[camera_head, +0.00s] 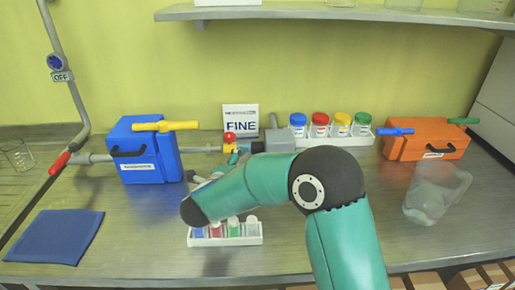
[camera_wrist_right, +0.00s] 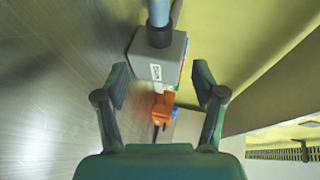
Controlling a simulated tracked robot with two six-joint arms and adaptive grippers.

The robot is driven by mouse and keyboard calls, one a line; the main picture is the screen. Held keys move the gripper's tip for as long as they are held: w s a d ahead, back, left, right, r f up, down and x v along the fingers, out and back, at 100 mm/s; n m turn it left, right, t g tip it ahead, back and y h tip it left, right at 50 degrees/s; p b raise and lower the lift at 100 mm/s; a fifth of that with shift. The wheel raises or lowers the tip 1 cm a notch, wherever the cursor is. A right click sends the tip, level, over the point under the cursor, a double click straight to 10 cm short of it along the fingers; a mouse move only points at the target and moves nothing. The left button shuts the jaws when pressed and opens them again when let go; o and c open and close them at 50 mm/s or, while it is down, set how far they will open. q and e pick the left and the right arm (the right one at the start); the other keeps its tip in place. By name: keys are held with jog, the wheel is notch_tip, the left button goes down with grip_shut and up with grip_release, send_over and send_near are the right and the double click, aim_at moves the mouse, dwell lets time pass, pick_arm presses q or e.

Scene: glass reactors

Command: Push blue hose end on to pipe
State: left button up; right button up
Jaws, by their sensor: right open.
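A blue piece (camera_head: 395,131) sticks out at the top left of the orange box; I cannot tell whether it is the hose end. My right gripper (camera_head: 238,152) is behind the arm's wrist, near a red knob (camera_head: 229,137) and the grey block (camera_head: 280,139), and is mostly hidden. In the right wrist view the right gripper (camera_wrist_right: 161,80) is open and empty, with the grey block (camera_wrist_right: 160,58) and a pale blue-grey pipe (camera_wrist_right: 158,12) beyond its fingers. My left gripper is not in view.
The blue box (camera_head: 140,172) with a yellow bar stands left, the orange box (camera_head: 425,145) right. A white rack (camera_head: 226,241) of small vials sits in front of the arm. Lidded jars, a clear jug (camera_head: 436,190) and a blue mat (camera_head: 55,237) are around.

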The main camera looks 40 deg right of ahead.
aim_at(255, 151)
jog(key=p+x, duration=0.2)
jog(key=x, duration=1.1)
jog(key=shift+d+f, duration=0.1)
jog(key=shift+d, duration=0.1)
jog(key=shift+c, duration=0.2)
grip_shut()
